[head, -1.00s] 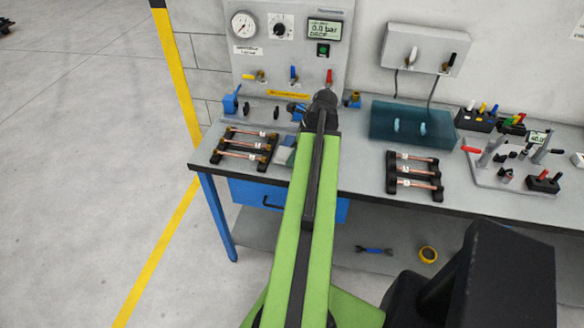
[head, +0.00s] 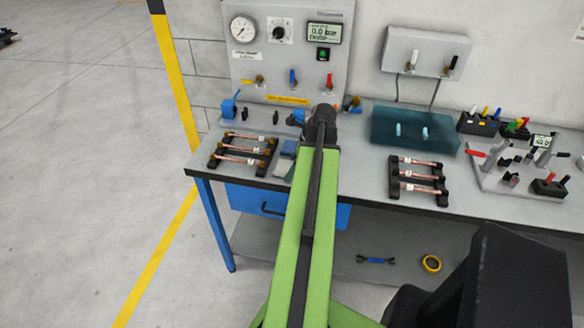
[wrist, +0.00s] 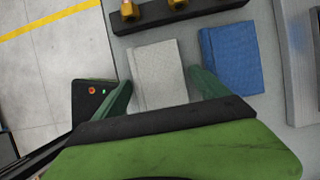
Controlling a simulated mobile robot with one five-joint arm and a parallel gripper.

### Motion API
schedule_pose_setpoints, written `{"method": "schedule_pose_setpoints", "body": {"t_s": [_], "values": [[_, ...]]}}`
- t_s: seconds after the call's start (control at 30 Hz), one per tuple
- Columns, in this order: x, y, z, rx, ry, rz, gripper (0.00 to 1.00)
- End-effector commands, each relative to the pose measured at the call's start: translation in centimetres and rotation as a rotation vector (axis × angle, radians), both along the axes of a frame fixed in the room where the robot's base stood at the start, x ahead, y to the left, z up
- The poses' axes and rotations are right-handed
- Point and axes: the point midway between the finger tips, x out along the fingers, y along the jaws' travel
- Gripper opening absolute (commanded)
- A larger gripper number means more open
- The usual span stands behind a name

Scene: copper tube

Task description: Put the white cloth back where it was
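The white cloth (wrist: 160,72) is a flat, pale grey-white folded piece on the bench. It lies beside a blue cloth (wrist: 232,60) with a narrow gap between them. My gripper (wrist: 163,82) is open, with one green finger at each near side of the white cloth. I cannot tell whether the fingers touch it. In the head view the white cloth (head: 281,168) shows only partly, left of my arm, in front of the blue cloth (head: 289,148). My fingertips are hidden there behind my wrist.
A black rack with copper tubes (head: 243,152) stands just left of the cloths; its brass ends (wrist: 130,10) show in the wrist view. A second tube rack (head: 418,180) is to the right. The gauge panel (head: 290,60) rises behind. Bare bench (head: 365,170) lies right of my arm.

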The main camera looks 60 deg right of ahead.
Motion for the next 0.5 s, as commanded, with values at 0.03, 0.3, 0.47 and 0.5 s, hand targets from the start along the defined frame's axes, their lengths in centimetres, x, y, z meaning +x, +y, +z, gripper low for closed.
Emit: {"method": "schedule_pose_setpoints", "body": {"t_s": [0.03, 0.3, 0.47, 0.5], "values": [[0.0, 0.0, 0.0, 0.0, 0.0, 0.0, 0.85], [0.0, 0.0, 0.2, 0.0, 0.0, 0.0, 0.85], [-0.4, -0.1, 1.8, 0.0, 0.0, -0.001, 0.85], [-0.6, -0.2, 2.4, 0.0, 0.0, -0.001, 0.85]]}}
